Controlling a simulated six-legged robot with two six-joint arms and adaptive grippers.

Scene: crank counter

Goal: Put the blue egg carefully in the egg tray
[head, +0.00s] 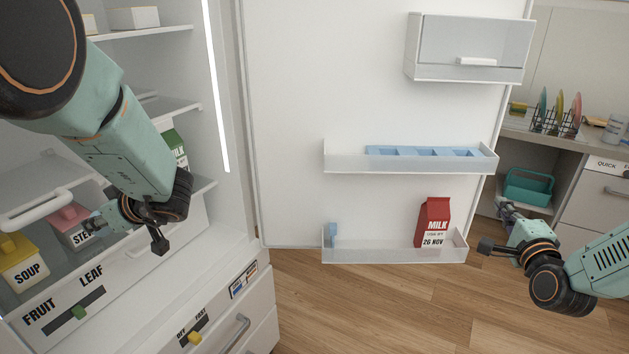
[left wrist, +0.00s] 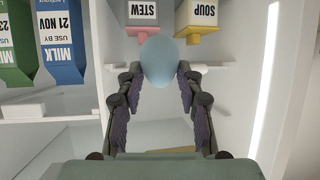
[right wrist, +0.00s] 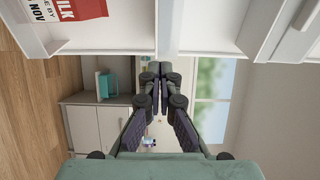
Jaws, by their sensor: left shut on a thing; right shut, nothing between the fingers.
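The pale blue egg (left wrist: 158,60) is held between the fingertips of my left gripper (left wrist: 158,78) in the left wrist view. The blue egg tray (head: 425,152) lies in the middle bin of the open fridge door, far to the right of my left gripper. My right gripper (head: 494,226) is shut and empty, just right of the lower door bin. It also shows shut in the right wrist view (right wrist: 161,80).
The lower door bin (head: 390,250) holds a red milk carton (head: 433,222) and a small blue item (head: 332,234). A lidded box (head: 470,48) is above the tray. The soup box (head: 22,262) and stew box (head: 72,226) stand in the fridge. Space before the door is clear.

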